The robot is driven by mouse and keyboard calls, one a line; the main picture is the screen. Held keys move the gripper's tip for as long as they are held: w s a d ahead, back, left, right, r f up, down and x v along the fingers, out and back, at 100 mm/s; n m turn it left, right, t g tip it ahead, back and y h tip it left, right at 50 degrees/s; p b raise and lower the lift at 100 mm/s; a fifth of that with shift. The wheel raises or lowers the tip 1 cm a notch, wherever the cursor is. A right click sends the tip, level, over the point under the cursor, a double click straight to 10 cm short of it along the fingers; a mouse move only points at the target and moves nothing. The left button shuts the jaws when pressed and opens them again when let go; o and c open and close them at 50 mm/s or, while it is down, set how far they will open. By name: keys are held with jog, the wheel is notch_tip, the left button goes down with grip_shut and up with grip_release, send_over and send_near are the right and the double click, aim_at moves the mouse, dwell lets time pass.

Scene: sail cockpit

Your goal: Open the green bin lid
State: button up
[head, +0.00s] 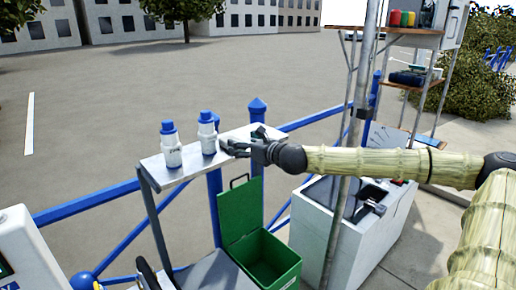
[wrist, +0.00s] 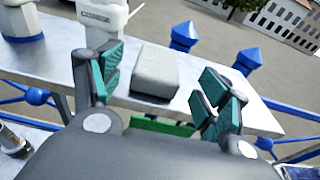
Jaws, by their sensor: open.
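The green bin (head: 290,276) stands below the metal shelf in the head view. In the wrist view my gripper (wrist: 163,88) is open, with teal finger pads spread and nothing held. A strip of green (wrist: 165,127), likely the lid, shows below the shelf edge between the fingers.
Two white bottles with blue caps, the left (head: 171,147) and the right (head: 207,134), stand on the shelf (head: 178,172) beside my gripper. A grey block (wrist: 156,72) lies on the shelf ahead. Blue railings run behind, and a white cabinet (head: 315,236) stands right of the bin.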

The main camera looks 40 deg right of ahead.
jog(key=s+r+p, duration=0.1)
jog(key=s, duration=0.6)
jog(key=shift+d, duration=0.2)
